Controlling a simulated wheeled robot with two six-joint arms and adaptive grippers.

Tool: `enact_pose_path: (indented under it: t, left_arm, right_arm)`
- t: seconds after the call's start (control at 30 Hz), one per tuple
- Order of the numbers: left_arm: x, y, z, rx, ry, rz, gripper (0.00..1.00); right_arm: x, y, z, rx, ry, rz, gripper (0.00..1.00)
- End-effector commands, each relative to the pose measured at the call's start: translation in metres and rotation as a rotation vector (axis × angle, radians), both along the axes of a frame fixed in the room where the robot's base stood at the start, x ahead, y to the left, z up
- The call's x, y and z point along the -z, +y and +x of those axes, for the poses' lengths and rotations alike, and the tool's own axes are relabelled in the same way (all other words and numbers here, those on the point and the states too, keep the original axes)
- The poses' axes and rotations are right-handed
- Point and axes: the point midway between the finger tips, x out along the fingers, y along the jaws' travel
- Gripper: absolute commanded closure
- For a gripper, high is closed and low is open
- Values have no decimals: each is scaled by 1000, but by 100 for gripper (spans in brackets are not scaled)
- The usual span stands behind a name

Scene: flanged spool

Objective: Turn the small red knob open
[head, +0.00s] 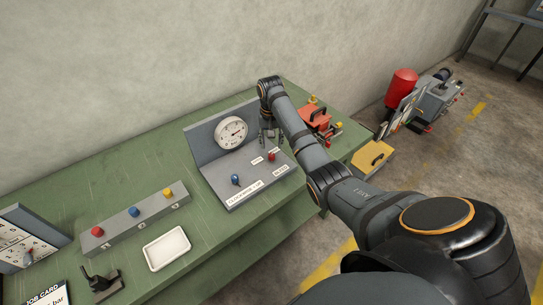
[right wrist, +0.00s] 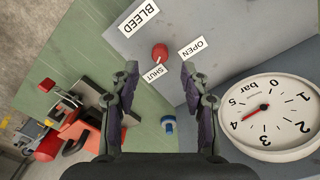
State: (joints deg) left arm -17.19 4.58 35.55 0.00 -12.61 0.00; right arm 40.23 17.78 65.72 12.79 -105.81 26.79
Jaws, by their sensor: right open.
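The small red knob (head: 271,156) stands on the sloped front of a grey gauge panel (head: 215,160). In the right wrist view the red knob (right wrist: 160,52) lies between the SHUT, OPEN and BLEED labels, and its pale mark seems to point towards SHUT. My right gripper (head: 268,136) is over the panel, beside the gauge, with its fingers pointing down. In the right wrist view the right gripper (right wrist: 160,78) is open and empty, and the knob shows between and beyond its fingertips, apart from them. My left gripper is not in view.
A round gauge (head: 231,133) stands close to the right gripper; its red needle is near 4 bar. A blue knob (head: 235,179) sits on the same panel. A red case (head: 316,118) is right of my arm. A white tray (head: 167,248) is on the green bench (head: 120,180).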

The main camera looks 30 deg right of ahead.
Motion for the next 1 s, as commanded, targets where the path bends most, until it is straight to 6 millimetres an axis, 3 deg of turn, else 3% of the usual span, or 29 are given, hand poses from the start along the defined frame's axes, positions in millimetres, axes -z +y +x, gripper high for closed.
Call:
enact_pose_path:
  t: [0.1,0.33,0.73,1.0]
  left_arm:
    - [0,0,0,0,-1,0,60]
    - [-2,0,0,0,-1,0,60]
    - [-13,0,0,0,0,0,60]
    - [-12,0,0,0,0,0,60]
  right_arm:
    - [-14,-6,8,44,13,22,54]
    - [-10,-6,9,52,18,26,54]
    - [68,-6,8,50,18,26,54]
    - [89,-6,9,49,14,24,54]
